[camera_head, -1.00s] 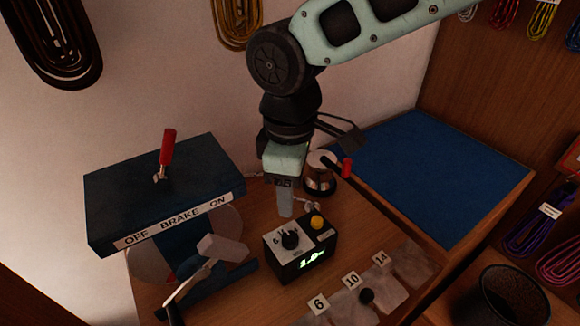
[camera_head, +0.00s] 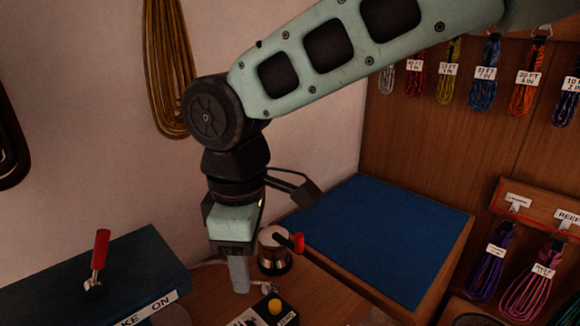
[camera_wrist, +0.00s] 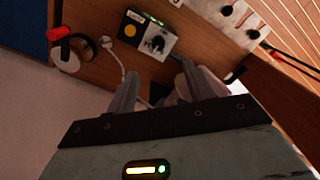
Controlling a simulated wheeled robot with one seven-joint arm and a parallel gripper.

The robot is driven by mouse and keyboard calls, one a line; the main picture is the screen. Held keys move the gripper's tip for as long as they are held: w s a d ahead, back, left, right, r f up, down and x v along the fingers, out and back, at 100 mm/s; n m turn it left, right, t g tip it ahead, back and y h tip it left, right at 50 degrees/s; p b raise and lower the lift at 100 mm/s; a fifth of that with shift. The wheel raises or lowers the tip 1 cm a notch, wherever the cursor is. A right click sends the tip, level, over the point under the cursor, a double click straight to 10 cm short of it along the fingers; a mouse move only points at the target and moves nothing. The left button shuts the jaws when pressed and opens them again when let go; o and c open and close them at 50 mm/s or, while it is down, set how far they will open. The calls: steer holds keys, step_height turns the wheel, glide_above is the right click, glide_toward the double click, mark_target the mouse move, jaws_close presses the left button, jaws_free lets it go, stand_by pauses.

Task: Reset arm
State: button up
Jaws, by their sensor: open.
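My gripper (camera_head: 240,272) hangs pointing down over the wooden bench, beside the silver-topped device with a red-knobbed handle (camera_head: 275,252). In the wrist view its two fingers (camera_wrist: 160,85) are spread apart with nothing between them. My arm reaches in from the upper right and bends down at the elbow.
A blue brake box with a red lever (camera_head: 100,250) stands at the lower left. A blue mat (camera_head: 385,235) covers the bench at the right. Coiled lines (camera_head: 484,75) hang on the wooden wall at the upper right, and a yellow-brown coil (camera_head: 168,70) hangs on the pale wall.

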steer(key=s+d+f+m, duration=0.2)
steer(key=s+d+m, duration=0.3)
steer(key=d, duration=0.6)
steer(key=s+d+f+m, duration=0.2)
steer(key=s+d+m, duration=0.3)
steer(key=d, duration=0.7)
steer(key=shift+s+d+m+y, duration=0.15)
steer(key=shift+s+m+y, duration=0.15)
steer(key=shift+s, duration=0.15)
